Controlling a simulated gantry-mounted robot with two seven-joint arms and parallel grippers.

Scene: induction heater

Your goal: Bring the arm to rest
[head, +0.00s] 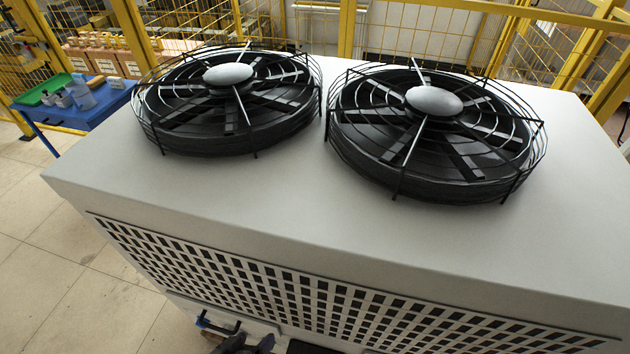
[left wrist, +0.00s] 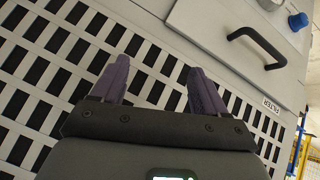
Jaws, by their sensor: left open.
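My left gripper (left wrist: 160,78) is open, with two purple fingers apart and nothing visible between them. In the left wrist view it is in front of the perforated grille (left wrist: 60,65) of a large grey unit. In the head view only a small dark part of the left gripper (head: 245,344) shows at the bottom edge. My right gripper is in neither view.
The grey cabinet (head: 270,185) carries two caged black fans. A drawer-like panel with a black handle (left wrist: 258,45) and a blue knob (left wrist: 298,21) are beside the grille. A blue table (head: 85,110) stands left. Yellow fencing (head: 345,30) runs behind.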

